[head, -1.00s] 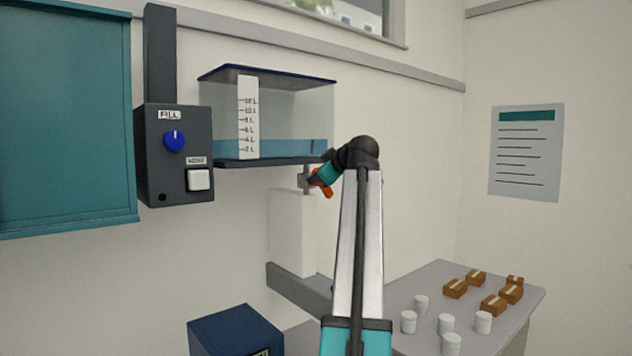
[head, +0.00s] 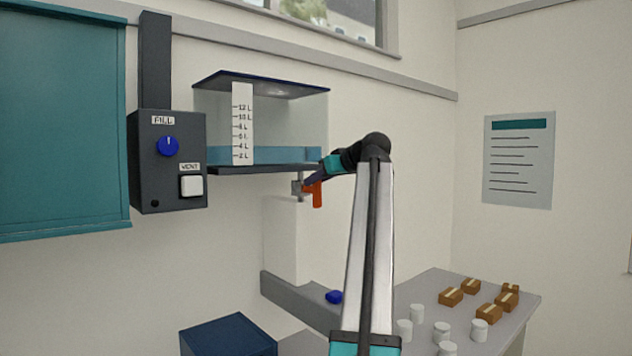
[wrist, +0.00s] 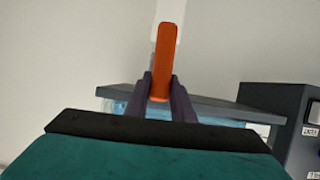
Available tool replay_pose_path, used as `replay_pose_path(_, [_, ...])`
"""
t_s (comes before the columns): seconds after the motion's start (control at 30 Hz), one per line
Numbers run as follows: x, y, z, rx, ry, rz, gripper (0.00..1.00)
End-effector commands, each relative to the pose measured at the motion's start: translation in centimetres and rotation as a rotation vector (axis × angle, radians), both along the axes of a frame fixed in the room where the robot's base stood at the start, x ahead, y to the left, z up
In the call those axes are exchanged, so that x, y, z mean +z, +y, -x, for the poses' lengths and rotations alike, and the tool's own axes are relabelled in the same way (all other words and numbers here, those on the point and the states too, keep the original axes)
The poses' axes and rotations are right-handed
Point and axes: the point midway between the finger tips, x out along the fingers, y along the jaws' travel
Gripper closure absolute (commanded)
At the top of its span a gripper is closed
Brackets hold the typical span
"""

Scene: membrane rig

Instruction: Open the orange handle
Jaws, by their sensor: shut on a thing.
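The orange handle (head: 317,194) sits on the valve (head: 297,187) under the clear tank (head: 290,125). In the head view it hangs roughly straight down. In the wrist view the orange handle (wrist: 166,62) stands between the two dark purple fingers of my gripper (wrist: 160,97). My gripper (head: 312,181) is shut on the handle, with one finger on each side. The tank holds a shallow layer of blue water, near the 2 to 4 L marks of its scale. Part of the valve is hidden behind the handle and fingers.
A dark control box (head: 170,185) with a blue FILL knob (head: 168,146) and a white VENT button (head: 191,186) is left of the tank. A white block (head: 282,240) stands below the valve on a grey ledge, near a blue object (head: 334,297). A table (head: 440,285) bears cups and small boxes.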

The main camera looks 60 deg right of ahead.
Motion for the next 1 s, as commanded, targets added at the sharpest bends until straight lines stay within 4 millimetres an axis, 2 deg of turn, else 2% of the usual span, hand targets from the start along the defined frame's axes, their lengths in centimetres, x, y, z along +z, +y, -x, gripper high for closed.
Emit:
replay_pose_path(0.27, [-0.2, 0.0, 0.0, 0.0, 0.001, -0.002, 1.0])
replay_pose_path(0.3, [-0.2, 0.0, 0.0, 0.0, 0.001, -0.002, 0.75])
replay_pose_path(0.4, [-0.1, 0.0, 0.0, 0.001, 0.002, -0.001, 0.59])
replay_pose_path(0.77, [0.0, 0.0, 0.1, 0.0, 0.0, 0.001, 0.59])
replay_pose_path(1.0, [0.5, 0.5, 1.5, -0.001, 0.0, 0.002, 0.59])
